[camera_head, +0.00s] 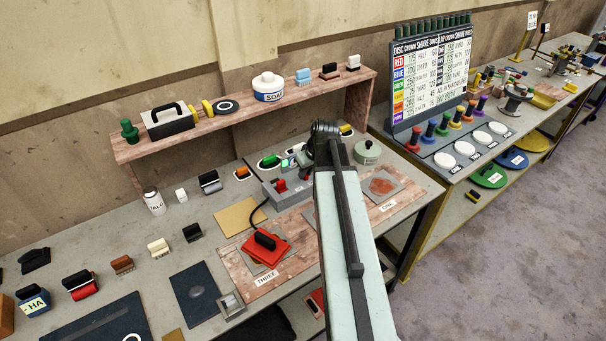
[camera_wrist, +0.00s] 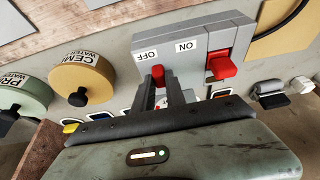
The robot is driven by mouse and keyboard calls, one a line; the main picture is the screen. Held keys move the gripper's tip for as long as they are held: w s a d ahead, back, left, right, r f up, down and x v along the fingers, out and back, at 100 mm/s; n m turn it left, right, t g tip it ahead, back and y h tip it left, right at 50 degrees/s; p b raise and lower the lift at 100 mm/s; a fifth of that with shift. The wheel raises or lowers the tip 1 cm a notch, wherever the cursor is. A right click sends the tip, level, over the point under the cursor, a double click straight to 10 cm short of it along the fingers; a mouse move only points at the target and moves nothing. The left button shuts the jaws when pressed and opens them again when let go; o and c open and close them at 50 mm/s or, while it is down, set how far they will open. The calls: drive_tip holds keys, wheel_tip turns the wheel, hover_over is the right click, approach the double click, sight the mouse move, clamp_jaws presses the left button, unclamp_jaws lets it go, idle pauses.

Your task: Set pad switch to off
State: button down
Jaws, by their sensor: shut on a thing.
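The grey switch box (camera_head: 285,194) sits on the bench, and a dark cord runs from it to the red pad (camera_head: 262,250). In the wrist view the switch box (camera_wrist: 195,48) shows upside-down OFF and ON labels. One red lever (camera_wrist: 158,71) is on the OFF side, and a second red lever (camera_wrist: 222,65) is on the ON side. My gripper (camera_wrist: 161,85) has its two dark fingers closed about the OFF-side lever; its lower part is hidden. The ON-side lever is clear of the fingers. In the head view my arm hides part of the box.
The red pad rests on the board labelled THREE (camera_head: 265,282). A green lidded pot (camera_head: 367,152) stands behind my arm. A raised wooden shelf (camera_head: 240,115) runs along the back. In the wrist view, a tan round container (camera_wrist: 82,78) stands left of the box.

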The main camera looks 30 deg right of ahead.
sight(311, 184)
drive_tip(key=c, duration=1.4)
unclamp_jaws()
drive_tip(key=shift+d, duration=0.4)
drive_tip(key=shift+o, duration=0.2)
drive_tip(key=shift+a, duration=0.25)
drive_tip(key=shift+s+r+p, duration=0.1)
drive_tip(key=shift+r+p, duration=0.2)
drive_tip(key=p+v, duration=0.6)
drive_tip(key=v, duration=0.1)
drive_tip(key=shift+p, duration=0.3)
drive_tip(key=shift+s, duration=0.1)
